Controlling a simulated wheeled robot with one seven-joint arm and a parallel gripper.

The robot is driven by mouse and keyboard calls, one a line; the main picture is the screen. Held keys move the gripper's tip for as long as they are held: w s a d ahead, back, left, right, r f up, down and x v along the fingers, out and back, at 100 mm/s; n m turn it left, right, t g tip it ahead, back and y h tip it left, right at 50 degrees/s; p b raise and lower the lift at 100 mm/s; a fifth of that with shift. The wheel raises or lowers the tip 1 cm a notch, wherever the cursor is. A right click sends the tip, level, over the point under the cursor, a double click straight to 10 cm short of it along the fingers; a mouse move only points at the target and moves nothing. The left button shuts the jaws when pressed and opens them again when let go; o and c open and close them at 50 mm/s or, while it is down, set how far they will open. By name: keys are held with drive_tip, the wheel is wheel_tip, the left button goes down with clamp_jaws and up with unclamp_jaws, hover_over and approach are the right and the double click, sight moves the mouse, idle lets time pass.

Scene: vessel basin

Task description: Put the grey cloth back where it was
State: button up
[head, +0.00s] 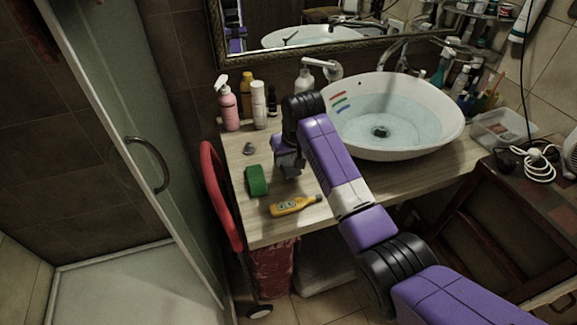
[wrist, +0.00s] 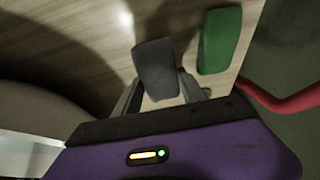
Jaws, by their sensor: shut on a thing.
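The grey cloth (wrist: 154,62) is a dark grey folded piece between the two fingers of my gripper (wrist: 161,88) in the wrist view. My gripper is shut on it. In the head view my gripper (head: 288,165) points down over the left part of the wooden counter (head: 262,227), left of the basin. The cloth is dark there and hard to tell from the fingers. I cannot tell whether it touches the counter.
A green sponge (head: 256,181) lies close to my gripper, and it also shows in the wrist view (wrist: 219,40). A yellow bottle (head: 294,206) lies near the front edge. The white basin (head: 425,108) holds water.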

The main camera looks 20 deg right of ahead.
drive_tip(key=shift+f, duration=1.85)
drive_tip(key=shift+f, duration=0.15)
drive_tip(key=o, duration=1.2)
drive_tip(key=shift+s+r, duration=0.1)
drive_tip(key=shift+r, duration=0.35)
drive_tip(key=v, duration=1.1)
drive_tip(key=shift+r, duration=0.25)
